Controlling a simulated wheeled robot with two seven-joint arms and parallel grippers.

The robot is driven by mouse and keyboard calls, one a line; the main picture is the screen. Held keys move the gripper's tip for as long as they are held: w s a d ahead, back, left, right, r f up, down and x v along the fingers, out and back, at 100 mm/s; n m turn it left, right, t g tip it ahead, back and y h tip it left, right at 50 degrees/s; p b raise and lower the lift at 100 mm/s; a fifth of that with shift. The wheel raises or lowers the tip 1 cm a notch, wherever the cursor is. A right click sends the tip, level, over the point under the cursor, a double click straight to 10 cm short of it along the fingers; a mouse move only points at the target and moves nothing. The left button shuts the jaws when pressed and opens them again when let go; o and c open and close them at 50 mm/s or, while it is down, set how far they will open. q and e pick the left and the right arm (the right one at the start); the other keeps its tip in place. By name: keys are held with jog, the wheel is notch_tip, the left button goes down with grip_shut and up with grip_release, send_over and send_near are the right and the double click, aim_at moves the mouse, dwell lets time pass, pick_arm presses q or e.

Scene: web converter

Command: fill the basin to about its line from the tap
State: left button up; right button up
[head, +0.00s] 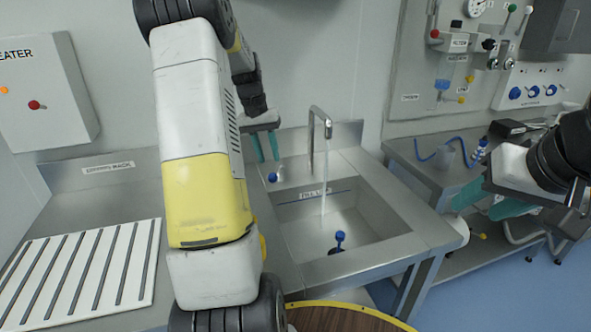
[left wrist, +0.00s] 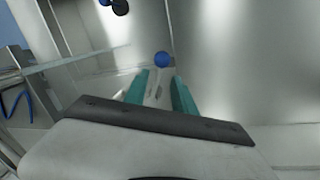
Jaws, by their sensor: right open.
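The steel basin (head: 395,232) has a dark line labelled FILL LINE (head: 315,192) on its back wall. A thin water stream (head: 324,185) runs from the tap (head: 313,135) into it. The water level is hard to make out and looks below the line. A blue-handled plug (head: 339,238) is at the basin floor; whether it is seated is unclear. A blue knob (head: 273,177) is left of the tap. My left gripper (head: 268,160) is open above it, fingers apart; the knob (left wrist: 162,59) shows just beyond the fingertips. My right gripper (head: 490,208) is open at the right, away from the basin.
A ribbed white drain rack (head: 80,270) lies on the counter at left, below a heater box (head: 45,90). A side bench (head: 425,170) with a blue hose (head: 455,145) stands at right. A round wooden top (head: 340,319) is at the front.

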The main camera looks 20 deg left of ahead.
aim_at(276, 171)
pick_arm(q)
jog(key=f, duration=0.4)
jog(key=d+f, duration=0.1)
jog(key=f, duration=0.1)
jog(key=shift+w+f, duration=0.1)
jog(key=shift+w, duration=0.05)
jog(key=shift+c, duration=0.2)
grip_shut()
jog(key=shift+d, duration=0.1)
dwell(1.0)
